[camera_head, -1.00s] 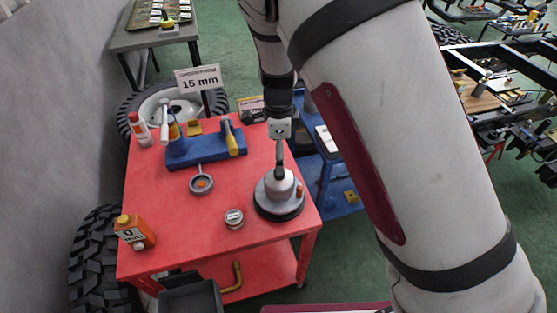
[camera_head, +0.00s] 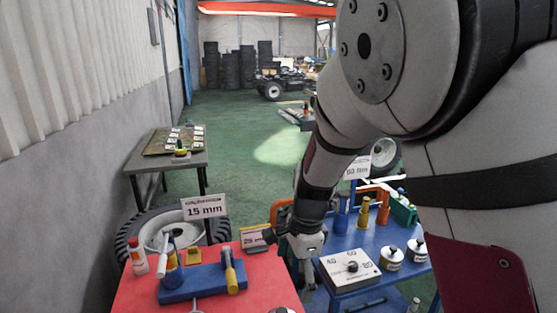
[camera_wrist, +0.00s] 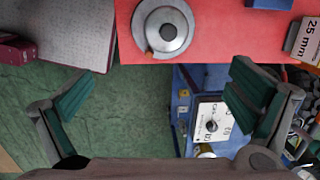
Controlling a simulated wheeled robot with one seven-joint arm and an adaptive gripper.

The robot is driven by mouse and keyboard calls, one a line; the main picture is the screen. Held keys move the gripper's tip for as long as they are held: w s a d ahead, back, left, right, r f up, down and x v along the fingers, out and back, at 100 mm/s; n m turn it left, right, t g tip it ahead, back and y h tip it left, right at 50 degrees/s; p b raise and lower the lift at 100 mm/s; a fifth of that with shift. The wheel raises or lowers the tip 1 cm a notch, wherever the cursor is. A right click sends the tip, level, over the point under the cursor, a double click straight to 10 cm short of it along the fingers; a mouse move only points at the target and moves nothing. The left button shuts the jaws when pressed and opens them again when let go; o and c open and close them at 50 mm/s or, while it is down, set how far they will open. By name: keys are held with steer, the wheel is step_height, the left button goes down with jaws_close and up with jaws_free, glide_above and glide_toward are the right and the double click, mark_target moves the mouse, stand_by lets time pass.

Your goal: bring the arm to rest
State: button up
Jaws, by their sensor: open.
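My gripper (camera_head: 309,279) hangs in the head view between the red table and the blue cart. In the wrist view my gripper (camera_wrist: 163,100) has its two fingers wide apart with nothing between them. The red table (camera_head: 228,290) bears a blue block stand (camera_head: 203,281) with a yellow-handled tool (camera_head: 231,271).
The blue cart (camera_head: 374,238) at right bears a white box with a dark knob (camera_head: 348,270) and several small containers. A 15 mm sign (camera_head: 204,207) stands behind the red table. A grey table (camera_head: 165,162) stands at back left.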

steer(key=s+d+r+n+t, duration=0.2)
steer(key=s+d+r+n, duration=0.5)
steer(key=s+r, duration=0.2)
steer(key=s+d+r+n+t+h+b, duration=0.1)
steer(key=s+d+r+n+t, duration=0.2)
steer(key=s+d+r+n, duration=0.4)
steer(key=s+d+r, duration=0.1)
steer(key=s+r, duration=0.1)
steer(key=s, duration=0.2)
steer(key=shift+s+d+r+n, duration=0.15)
steer(key=shift+s+n, duration=0.15)
steer(key=shift+n, duration=0.1)
